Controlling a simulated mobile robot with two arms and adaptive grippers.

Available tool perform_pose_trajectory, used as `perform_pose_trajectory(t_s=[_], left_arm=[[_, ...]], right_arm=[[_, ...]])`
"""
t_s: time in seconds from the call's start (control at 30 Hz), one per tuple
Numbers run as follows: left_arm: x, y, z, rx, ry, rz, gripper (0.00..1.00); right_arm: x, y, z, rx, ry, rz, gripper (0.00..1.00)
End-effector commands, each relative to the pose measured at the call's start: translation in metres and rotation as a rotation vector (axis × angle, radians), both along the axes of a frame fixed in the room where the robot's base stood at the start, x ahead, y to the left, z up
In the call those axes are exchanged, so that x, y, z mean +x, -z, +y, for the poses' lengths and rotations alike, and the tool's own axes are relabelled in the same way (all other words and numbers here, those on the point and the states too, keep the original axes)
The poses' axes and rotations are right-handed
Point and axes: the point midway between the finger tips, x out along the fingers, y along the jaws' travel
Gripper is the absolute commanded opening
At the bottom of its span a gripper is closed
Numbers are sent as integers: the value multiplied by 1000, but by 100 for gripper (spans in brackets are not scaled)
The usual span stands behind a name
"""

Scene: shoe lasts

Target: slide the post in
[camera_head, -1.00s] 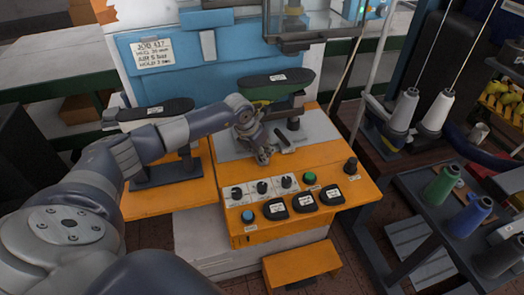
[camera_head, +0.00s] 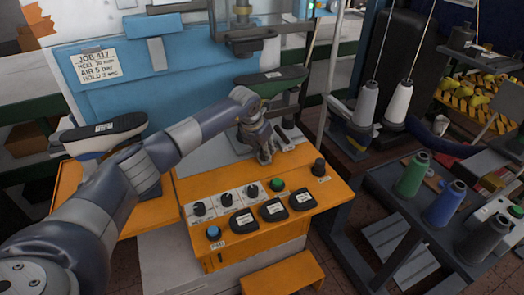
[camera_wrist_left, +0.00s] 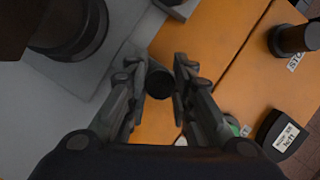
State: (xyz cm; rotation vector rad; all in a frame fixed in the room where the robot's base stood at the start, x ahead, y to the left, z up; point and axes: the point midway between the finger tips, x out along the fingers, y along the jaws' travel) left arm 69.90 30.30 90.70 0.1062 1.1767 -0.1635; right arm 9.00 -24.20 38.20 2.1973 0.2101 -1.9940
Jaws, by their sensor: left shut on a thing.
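A shoe last with a green side and dark sole (camera_head: 270,76) sits on a dark post, whose round foot (camera_wrist_left: 70,30) stands on the grey plate (camera_wrist_left: 60,90) of the orange machine. My left gripper (camera_head: 265,156) is low over the machine, just in front of that post and behind the control panel. In the left wrist view the gripper (camera_wrist_left: 159,82) is shut on a dark round-ended piece (camera_wrist_left: 159,84). How that piece joins the post is hidden. My right gripper is not in view.
The control panel (camera_head: 228,220) has several knobs and black labelled pads, with a black knob (camera_head: 319,167) at its right. A second shoe last (camera_head: 103,130) stands at the left. A thread rack with spools (camera_head: 411,174) is at the right.

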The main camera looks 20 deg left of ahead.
Motion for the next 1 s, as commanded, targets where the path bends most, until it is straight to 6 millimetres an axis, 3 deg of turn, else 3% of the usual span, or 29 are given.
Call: perform_pose_trajectory(t_s=[0.03, 0.1, 0.13, 0.57, 1.0], left_arm=[[3, -4, -3, -7, 4, -14, 24], [3, -4, -3, -6, 3, -14, 40], [3, -4, -3, -5, 3, -13, 42], [-1, -10, 1, -1, 1, -7, 42], [-32, -89, 5, -1, 3, -11, 42]], right_arm=[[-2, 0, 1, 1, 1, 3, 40], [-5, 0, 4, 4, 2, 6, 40], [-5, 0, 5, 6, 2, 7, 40], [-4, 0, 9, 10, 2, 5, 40], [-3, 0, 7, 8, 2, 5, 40]])
